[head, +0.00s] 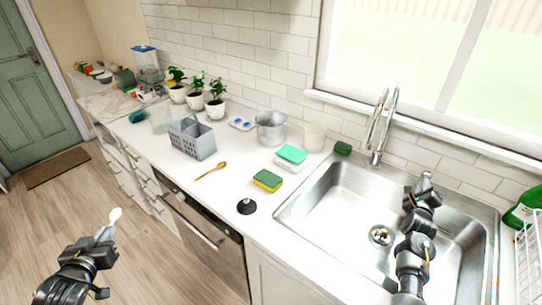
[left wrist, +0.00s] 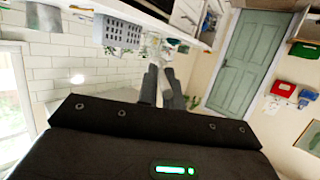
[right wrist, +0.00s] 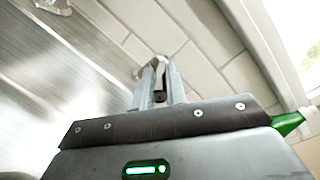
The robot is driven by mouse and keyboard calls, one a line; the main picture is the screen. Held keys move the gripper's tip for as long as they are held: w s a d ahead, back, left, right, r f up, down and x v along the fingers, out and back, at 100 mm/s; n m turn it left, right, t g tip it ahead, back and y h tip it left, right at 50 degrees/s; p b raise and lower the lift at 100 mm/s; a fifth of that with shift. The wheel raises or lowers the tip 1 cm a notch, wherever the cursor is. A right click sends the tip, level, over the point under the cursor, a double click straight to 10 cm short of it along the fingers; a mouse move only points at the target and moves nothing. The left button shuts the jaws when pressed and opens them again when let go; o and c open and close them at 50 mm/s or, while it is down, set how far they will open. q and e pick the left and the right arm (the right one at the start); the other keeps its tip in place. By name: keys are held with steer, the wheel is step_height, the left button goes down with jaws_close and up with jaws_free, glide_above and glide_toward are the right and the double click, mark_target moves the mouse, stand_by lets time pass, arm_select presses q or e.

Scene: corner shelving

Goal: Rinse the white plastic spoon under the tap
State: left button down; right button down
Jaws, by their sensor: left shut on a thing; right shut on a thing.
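The white plastic spoon (head: 115,214) is upright, bowl up, in my left gripper (head: 104,236), over the floor in front of the counter at the lower left of the head view. In the left wrist view the left fingers (left wrist: 165,88) are close together and the spoon is hard to make out. The chrome tap (head: 378,130) rises behind the sink (head: 325,200); no water stream shows. My right gripper (head: 424,182) is at the sink's back right, shut on a small chrome knob-like tap handle (right wrist: 158,62), partly hidden by the fingers.
On the counter are a yellow-green sponge (head: 267,180), a wooden spoon (head: 211,170), a black stopper (head: 246,206), a grey cutlery basket (head: 192,137), a metal pot (head: 271,127) and potted plants (head: 215,107). A green bottle (head: 524,208) and a white rack (head: 530,255) stand at right.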

arm_select(q)
steer(key=shift+s+d+r, duration=0.1)
arm_select(e)
steer(key=c, duration=1.4)
jaws_free()
steer(key=shift+c, duration=0.2)
